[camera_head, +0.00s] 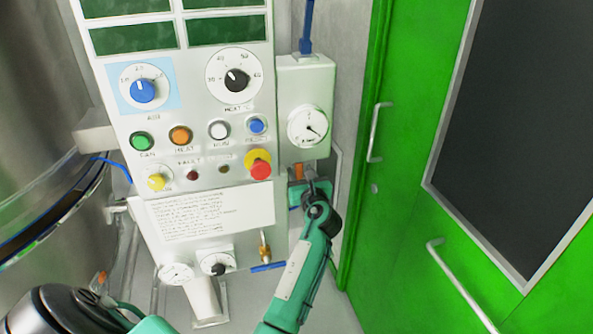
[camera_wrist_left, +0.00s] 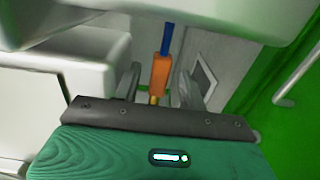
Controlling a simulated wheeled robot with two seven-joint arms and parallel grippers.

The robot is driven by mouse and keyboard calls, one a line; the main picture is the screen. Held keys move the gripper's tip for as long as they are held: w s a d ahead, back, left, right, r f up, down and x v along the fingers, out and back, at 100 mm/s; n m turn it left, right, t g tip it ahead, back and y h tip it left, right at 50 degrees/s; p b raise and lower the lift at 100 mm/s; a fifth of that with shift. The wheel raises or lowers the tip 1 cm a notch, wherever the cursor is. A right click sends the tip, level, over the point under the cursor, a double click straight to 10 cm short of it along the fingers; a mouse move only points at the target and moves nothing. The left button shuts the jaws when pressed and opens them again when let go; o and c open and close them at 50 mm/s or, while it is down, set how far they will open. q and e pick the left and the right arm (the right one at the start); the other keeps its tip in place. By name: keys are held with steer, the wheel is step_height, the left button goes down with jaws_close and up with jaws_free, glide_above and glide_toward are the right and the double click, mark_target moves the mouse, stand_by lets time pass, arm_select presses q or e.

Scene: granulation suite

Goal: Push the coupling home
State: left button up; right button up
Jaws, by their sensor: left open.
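The coupling appears as an orange block (camera_wrist_left: 159,74) in the left wrist view, with a blue hose (camera_wrist_left: 167,38) at its upper end and a small brass-coloured piece (camera_wrist_left: 154,99) at its lower end. In the head view the orange block (camera_head: 299,171) shows just below the gauge box. My left gripper (camera_wrist_left: 160,90) is open, with one finger to each side of the orange block and a visible gap beside it. In the head view the left gripper (camera_head: 311,187) is below the gauge box, partly hidden by its own wrist. My right gripper is out of view.
The control panel (camera_head: 198,105) with knobs, buttons and a red stop button stands left of the gripper. The gauge box (camera_head: 305,95) hangs above it. A green door (camera_head: 400,215) with handles is to the right. A brass valve with blue lever (camera_head: 265,255) sits lower left.

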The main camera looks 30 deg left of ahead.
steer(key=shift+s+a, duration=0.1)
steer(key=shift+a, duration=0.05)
arm_select(q)
steer(key=shift+r, duration=0.1)
jaws_close()
step_height(320, 180, down, 5)
steer(key=shift+r+b, duration=0.1)
steer(key=shift+b, duration=0.7)
steer(key=shift+c, duration=0.6)
jaws_free()
steer(key=shift+o, duration=0.6)
steer(key=shift+r, duration=0.1)
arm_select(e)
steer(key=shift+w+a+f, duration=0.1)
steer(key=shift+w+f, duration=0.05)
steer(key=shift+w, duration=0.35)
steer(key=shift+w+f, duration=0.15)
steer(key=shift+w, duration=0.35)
